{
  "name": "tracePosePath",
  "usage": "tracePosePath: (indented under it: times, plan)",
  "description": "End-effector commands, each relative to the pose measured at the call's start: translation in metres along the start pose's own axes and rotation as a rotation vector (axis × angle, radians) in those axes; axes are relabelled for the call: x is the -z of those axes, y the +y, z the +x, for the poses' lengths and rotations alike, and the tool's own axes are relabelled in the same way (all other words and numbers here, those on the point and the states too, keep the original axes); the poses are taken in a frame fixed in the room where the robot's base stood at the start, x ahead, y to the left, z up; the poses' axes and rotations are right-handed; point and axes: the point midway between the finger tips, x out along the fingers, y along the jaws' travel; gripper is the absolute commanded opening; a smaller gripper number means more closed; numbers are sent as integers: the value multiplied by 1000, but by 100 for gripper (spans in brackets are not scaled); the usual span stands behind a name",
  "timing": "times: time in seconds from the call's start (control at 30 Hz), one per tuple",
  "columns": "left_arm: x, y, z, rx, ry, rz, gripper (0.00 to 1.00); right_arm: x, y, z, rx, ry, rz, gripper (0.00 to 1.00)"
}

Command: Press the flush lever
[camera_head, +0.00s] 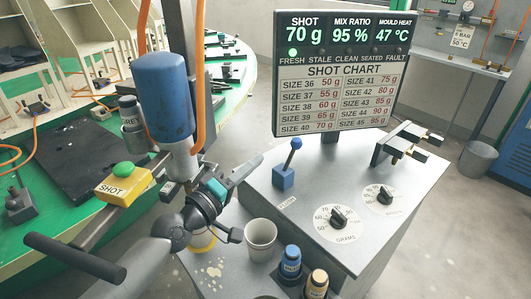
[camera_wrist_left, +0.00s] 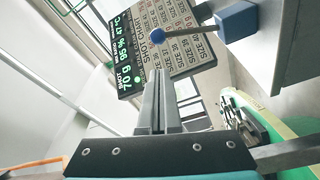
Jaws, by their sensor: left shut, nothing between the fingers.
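The flush lever (camera_head: 290,160) stands on the grey console top, with a blue block base, a thin stem and a blue ball knob. It is marked FLUSH at its foot. In the left wrist view its blue ball (camera_wrist_left: 157,35) and block (camera_wrist_left: 237,20) show beyond the fingertips. My left gripper (camera_head: 259,160) is shut and empty, its fingers pointing toward the lever from the left. A gap shows between the fingertips and the lever in the head view. In the left wrist view the closed fingers (camera_wrist_left: 157,78) point up toward the ball. My right gripper is out of view.
A display (camera_head: 335,70) with a shot chart stands behind the lever. Two dials (camera_head: 338,218) are to its right. A white cup (camera_head: 260,240) and small bottles (camera_head: 290,265) stand in front. A blue cylinder (camera_head: 165,95) hangs at left, near a yellow SHOT button box (camera_head: 123,185).

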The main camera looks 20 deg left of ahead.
Motion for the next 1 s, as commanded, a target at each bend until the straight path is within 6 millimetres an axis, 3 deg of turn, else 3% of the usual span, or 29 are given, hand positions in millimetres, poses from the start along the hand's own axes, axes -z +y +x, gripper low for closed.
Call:
tracePosePath:
  times: [0.6, 1.0]
  plan:
    - [0, 0, 83, -1, 0, 0, 0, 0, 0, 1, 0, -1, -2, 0]
    - [-1, 0, 94, 1, -1, 1, 0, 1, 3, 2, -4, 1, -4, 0]
